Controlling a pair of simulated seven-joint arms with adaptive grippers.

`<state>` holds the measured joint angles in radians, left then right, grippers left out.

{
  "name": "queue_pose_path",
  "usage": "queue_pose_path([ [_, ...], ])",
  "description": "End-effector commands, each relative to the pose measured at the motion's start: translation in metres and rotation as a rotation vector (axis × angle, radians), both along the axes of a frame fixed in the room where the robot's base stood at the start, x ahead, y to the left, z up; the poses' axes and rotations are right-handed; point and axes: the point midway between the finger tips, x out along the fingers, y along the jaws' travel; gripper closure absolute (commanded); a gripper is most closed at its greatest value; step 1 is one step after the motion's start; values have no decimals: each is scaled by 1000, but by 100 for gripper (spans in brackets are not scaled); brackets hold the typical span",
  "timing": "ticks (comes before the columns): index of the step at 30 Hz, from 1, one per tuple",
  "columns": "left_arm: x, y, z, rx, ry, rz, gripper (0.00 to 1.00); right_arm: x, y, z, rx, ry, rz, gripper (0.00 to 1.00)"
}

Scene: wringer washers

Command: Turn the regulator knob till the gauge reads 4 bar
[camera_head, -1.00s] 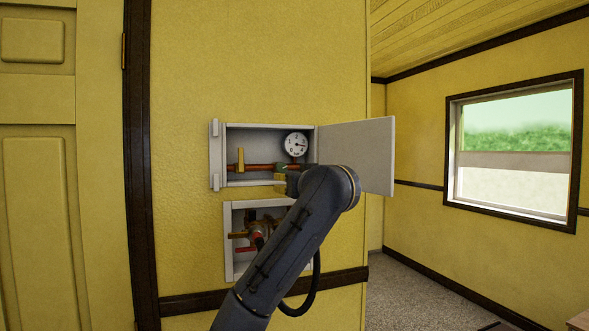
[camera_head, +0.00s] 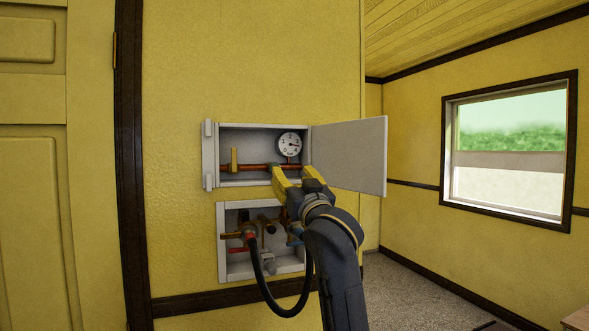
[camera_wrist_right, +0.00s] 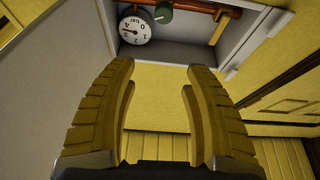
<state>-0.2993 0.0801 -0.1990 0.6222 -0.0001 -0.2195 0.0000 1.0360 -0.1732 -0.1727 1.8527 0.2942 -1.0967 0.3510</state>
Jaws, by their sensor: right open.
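The round white gauge (camera_head: 290,144) hangs in the upper wall box, above a copper pipe. Its needle points to the right side of the dial, but the exact reading is too small to tell. The gauge also shows upside down in the right wrist view (camera_wrist_right: 135,30). The green regulator knob (camera_wrist_right: 163,11) sits on the pipe beside the gauge in the wrist view. My left gripper is not in view.
The upper box's white door (camera_head: 350,155) stands open to the right, close beside my right arm. A yellow lever (camera_head: 234,160) stands on the pipe at left. A lower box (camera_head: 223,245) holds taps and a black hose (camera_head: 262,285).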

Motion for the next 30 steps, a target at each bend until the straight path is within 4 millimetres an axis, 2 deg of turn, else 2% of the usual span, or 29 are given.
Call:
queue_pose_path([
  [6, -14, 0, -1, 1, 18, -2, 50, 17, 4, 1, 12, 0, 5, 50],
  [19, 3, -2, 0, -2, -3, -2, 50, 83, 21, 1, 12, 1, 4, 50],
  [30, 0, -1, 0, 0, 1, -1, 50, 126, 33, 7, 12, -1, 5, 50],
])
